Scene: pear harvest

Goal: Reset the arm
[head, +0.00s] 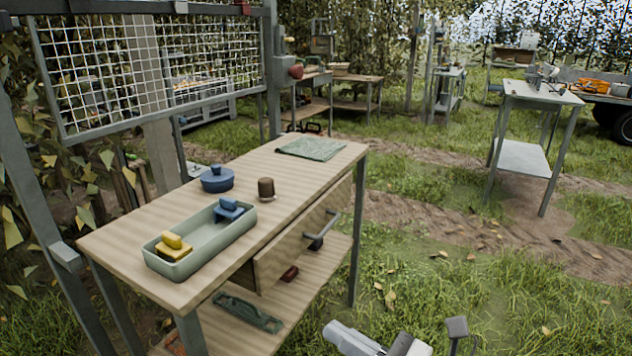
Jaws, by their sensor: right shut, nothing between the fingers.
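My right gripper (456,327) shows at the bottom edge, right of the centre, over the grass. Its dark fingertips are shut with nothing in them, and the picture edge cuts off most of the hand. It is apart from the wooden workbench (120,242), to the right of the bench's near end. My left gripper is out of the picture.
On the bench are a green tray (187,262) with a yellow and a blue piece, a blue lidded pot (217,179), a brown cup-like piece (266,188) and a green cloth (310,148). The drawer (300,240) stands slightly out. Open grass (480,270) lies right.

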